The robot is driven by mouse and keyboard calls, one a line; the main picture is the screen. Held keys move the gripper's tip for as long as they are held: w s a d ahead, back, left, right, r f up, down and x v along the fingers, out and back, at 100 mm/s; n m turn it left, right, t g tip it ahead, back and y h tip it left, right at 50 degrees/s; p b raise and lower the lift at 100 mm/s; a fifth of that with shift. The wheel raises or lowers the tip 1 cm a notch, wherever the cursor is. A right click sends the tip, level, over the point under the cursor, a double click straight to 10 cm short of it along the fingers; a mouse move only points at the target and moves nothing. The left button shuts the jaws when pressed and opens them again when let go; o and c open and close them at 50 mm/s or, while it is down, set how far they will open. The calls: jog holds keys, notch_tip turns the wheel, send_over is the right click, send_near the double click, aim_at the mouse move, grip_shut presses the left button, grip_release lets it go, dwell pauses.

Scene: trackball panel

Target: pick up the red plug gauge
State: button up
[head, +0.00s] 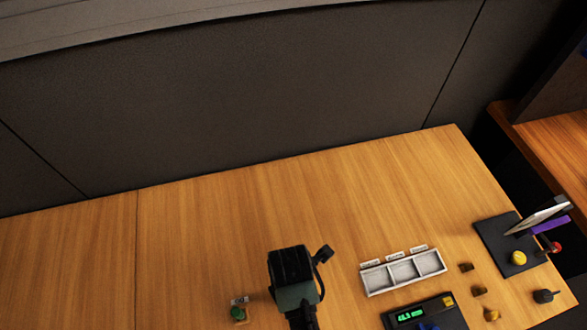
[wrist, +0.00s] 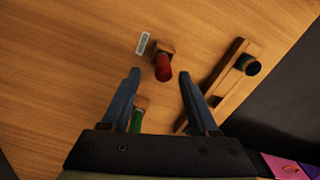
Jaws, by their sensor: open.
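The red plug gauge (wrist: 163,68) shows in the wrist view, standing out from a small wooden block beside a white label (wrist: 143,43). My gripper (wrist: 158,75) is open, with one finger on each side of the gauge in the picture. The gauge appears beyond the fingertips, and I cannot tell how far; no contact shows. In the head view I do not see the red gauge; my dark wrist (head: 292,275) may hide it.
A green piece (wrist: 137,115) lies partly behind the left finger. A wooden rail (wrist: 222,85) with a dark cylinder (wrist: 250,65) is to the right. In the head view, a white three-part tray (head: 403,272) and a display box (head: 425,314) stand right of my arm.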

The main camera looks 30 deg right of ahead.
jog(key=shift+s+d+f, duration=0.1)
jog(key=shift+f, duration=1.05)
jog(key=shift+s+d+f, duration=0.1)
jog(key=shift+f, duration=1)
grip_shut()
